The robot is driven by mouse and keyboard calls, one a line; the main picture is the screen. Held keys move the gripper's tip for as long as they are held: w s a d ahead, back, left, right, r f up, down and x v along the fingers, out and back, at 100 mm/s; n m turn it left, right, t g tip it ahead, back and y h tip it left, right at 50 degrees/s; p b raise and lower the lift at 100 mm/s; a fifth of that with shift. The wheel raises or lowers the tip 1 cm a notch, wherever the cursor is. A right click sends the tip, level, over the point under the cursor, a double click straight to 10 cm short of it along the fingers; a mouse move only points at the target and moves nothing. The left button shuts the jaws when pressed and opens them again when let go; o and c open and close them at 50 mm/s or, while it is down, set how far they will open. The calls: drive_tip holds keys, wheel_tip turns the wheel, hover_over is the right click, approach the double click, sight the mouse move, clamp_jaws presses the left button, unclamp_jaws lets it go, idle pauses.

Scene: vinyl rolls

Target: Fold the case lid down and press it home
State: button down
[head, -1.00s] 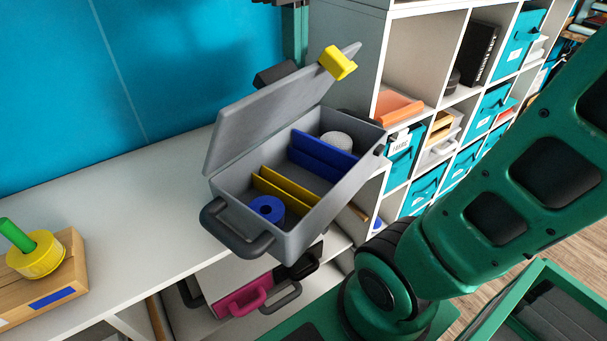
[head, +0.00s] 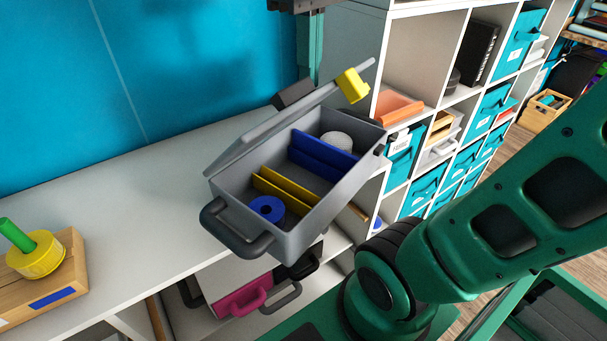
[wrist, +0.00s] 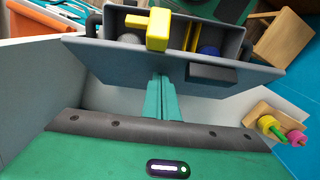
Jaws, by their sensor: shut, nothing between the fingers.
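The grey case (head: 315,212) stands on the white worktop with its lid (head: 265,137) tilted up, part-way over the open box. The lid also shows in the wrist view (wrist: 120,68). A yellow block (head: 352,86) sits at the lid's edge, and it shows in the wrist view too (wrist: 158,30). A dark block (head: 293,92) sits on the lid's outer side. My gripper (wrist: 162,84) is shut, with its green fingers at the lid's outer side. In the head view its fingers (head: 311,72) come down behind the lid, their tips hidden; contact is unclear.
Inside the case are yellow dividers (head: 283,191), blue dividers (head: 322,158), a blue roll (head: 267,208) and a white roll (head: 337,142). A wooden block with a yellow roll (head: 38,255) stands at left. A cubby shelf (head: 425,72) stands at right. The worktop between is clear.

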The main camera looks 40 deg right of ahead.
sight(325, 88)
drive_tip(key=shift+s+d+f, duration=0.25)
drive_tip(key=shift+s+f, duration=0.3)
drive_tip(key=shift+s, duration=0.25)
drive_tip(key=shift+s+d+f, duration=0.25)
drive_tip(key=shift+s+f, duration=0.3)
drive_tip(key=shift+s, duration=0.25)
drive_tip(key=shift+w+r, duration=0.2)
drive_tip(key=shift+r, duration=2.55)
wheel_tip(325, 88, up, 10)
drive_tip(key=shift+r, duration=0.25)
drive_tip(key=shift+s+a, duration=0.1)
